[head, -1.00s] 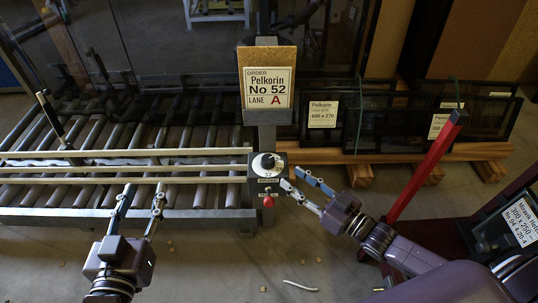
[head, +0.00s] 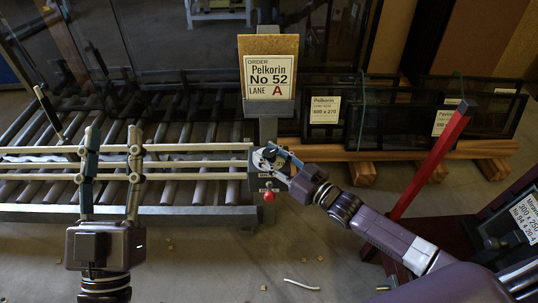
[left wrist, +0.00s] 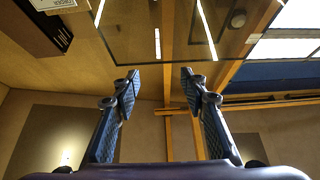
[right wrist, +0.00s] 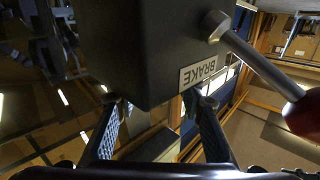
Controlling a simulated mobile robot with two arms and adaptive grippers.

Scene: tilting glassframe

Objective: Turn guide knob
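The guide knob (head: 258,160) is a round dial on top of a dark control box (head: 258,184) on the post, partly hidden by my right gripper. My right gripper (head: 271,156) is at the knob. In the right wrist view its fingers (right wrist: 154,108) stand apart in front of the box, whose label reads BRAKE; the knob itself is hidden there, and contact is unclear. My left gripper (head: 112,135) is open and empty, appearing over the pale guide rails (head: 200,147). Its spread fingers also show in the left wrist view (left wrist: 158,85).
A red-ended brake lever (head: 268,197) sticks out of the box below the knob. An order sign (head: 268,76) for lane A stands behind. The roller conveyor (head: 200,190) fills the left. Dark frames (head: 375,125) and a red post (head: 430,160) are at right.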

